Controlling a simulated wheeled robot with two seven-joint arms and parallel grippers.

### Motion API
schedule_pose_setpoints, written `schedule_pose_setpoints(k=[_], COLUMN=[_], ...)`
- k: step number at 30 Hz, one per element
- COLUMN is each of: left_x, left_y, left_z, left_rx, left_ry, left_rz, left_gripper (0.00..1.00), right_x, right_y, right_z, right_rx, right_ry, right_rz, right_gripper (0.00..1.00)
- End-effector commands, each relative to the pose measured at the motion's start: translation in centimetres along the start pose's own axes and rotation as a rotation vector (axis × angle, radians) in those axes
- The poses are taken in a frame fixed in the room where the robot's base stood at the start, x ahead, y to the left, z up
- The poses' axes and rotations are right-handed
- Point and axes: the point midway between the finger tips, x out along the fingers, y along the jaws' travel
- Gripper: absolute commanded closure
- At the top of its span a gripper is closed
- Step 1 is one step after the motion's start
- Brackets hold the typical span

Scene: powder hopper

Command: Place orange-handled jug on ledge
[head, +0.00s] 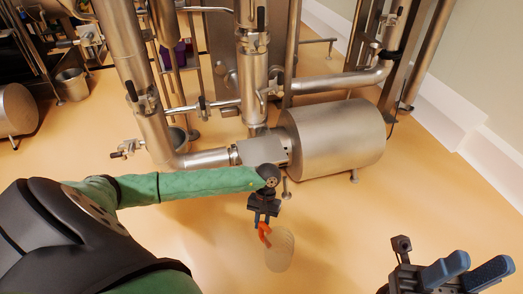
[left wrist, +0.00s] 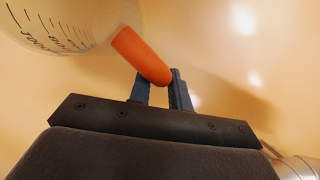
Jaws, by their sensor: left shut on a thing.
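The jug (head: 281,251) is translucent with an orange handle, and hangs from my left gripper (head: 263,219) in the head view, above the floor. In the left wrist view my left gripper (left wrist: 160,92) is shut on the orange handle (left wrist: 141,56). The jug's clear body (left wrist: 65,25), with black measuring marks, fills the upper left of that view. My right gripper (head: 468,272) is at the lower right of the head view, empty, with its blue fingers apart. I cannot make out for sure which surface is the ledge.
A large steel cylinder (head: 333,138) with pipes stands just beyond my left gripper. Steel pipes (head: 128,75) and valves rise across the back. A steel bucket (head: 71,84) stands at the left. The orange floor (head: 400,205) is clear at the right.

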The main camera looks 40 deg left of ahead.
Motion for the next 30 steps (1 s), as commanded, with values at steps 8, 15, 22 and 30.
schedule_pose_setpoints(k=[8, 15, 22, 30], left_x=[2.1, 2.4, 0.9, -6.0], left_y=[-5.3, -10.1, -15.7, -23.9], left_z=[1.8, 2.7, 3.0, 1.6], left_rx=[-0.107, -0.223, -0.378, -0.7], left_ry=[-0.002, 0.001, 0.009, 0.03], left_rz=[0.041, 0.084, 0.139, 0.262], left_gripper=[1.0, 1.0, 1.0, 1.0], right_x=[0.0, 0.0, 0.0, 0.0], right_y=[0.0, 0.0, 0.0, 0.0], right_z=[0.0, 0.0, 0.0, 0.0], right_rx=[0.0, 0.0, 0.0, 0.0], right_ry=[0.0, 0.0, 0.0, 0.0], right_rz=[0.0, 0.0, 0.0, 0.0], right_gripper=[0.64, 0.64, 0.64, 0.64])
